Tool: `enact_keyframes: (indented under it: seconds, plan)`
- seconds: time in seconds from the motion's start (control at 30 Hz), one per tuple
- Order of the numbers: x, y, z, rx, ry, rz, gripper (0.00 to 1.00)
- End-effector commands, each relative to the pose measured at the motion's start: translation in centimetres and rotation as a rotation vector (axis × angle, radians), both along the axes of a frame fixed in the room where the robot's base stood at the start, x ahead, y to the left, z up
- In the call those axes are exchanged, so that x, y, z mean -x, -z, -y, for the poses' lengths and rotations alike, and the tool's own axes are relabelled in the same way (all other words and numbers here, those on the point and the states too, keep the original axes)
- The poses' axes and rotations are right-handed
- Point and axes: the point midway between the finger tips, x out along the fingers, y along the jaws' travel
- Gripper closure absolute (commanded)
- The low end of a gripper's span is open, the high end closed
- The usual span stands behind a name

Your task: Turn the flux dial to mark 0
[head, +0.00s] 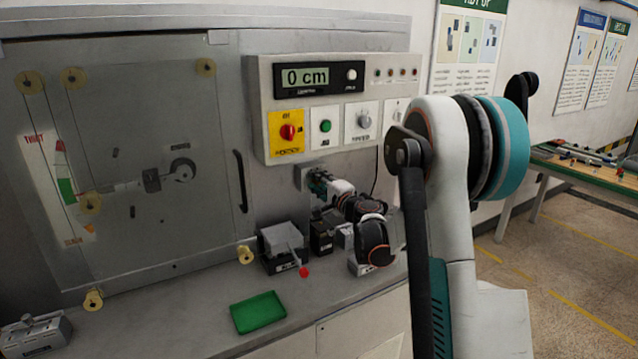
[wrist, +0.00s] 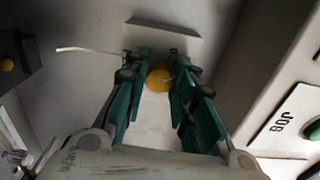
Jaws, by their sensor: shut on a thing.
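The flux dial, a round yellow knob (wrist: 158,79), sits on a pale plate in the wrist view. My gripper (wrist: 160,72) has its green fingers on either side of the dial and is shut on it. A thin pale line shows on the knob's face, but no mark numbers can be read. In the head view my gripper (head: 318,184) is at the grey plate (head: 301,178) under the control panel. There the fingers and my arm hide the dial.
The control panel (head: 268,95), with a "0 cm" display, a red switch and a green button, is just above my gripper. A grey block device (head: 281,241) and a green tray (head: 258,312) are on the bench below. The bench front around the tray is clear.

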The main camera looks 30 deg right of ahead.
Motion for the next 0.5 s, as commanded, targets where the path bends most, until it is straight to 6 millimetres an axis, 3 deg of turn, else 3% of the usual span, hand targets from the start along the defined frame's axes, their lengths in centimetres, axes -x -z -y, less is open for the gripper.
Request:
enact_keyframes:
  seconds: [0.5]
  plan:
    - [0.03,0.18,-0.03,0.449,-0.001,0.015,1.0]
